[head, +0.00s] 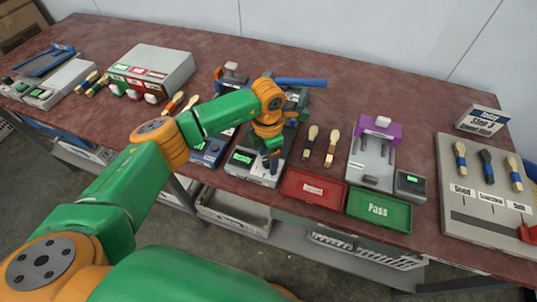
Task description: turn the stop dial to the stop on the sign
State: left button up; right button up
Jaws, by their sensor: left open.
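A small white sign (482,120) stands at the back right of the table; it appears to read "Today Stop 3", and its smaller line is too small to tell. My left gripper (272,163) is open and points down over the front of the press base (255,170), a grey unit with a lit green display (243,157). The fingers are just right of that display. I cannot make out the stop dial; the gripper covers that part of the base. I cannot tell whether the fingers touch anything. My right gripper is not in view.
A blue lever (300,82) reaches right from the press. A red tray (312,189) and a green "Pass" tray (379,210) sit at the front edge.

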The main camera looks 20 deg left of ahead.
pick_arm(q)
grip_shut()
jog(key=n+b, duration=0.1)
jog(key=n, duration=0.4)
jog(key=shift+n, duration=0.4)
jog(key=n, duration=0.6)
jog(key=shift+r, duration=0.1)
jog(key=n, duration=0.6)
jog(key=shift+n, duration=0.3)
jog(key=n+p, duration=0.1)
jog(key=n, duration=0.4)
jog(key=shift+n, duration=0.4)
grip_release()
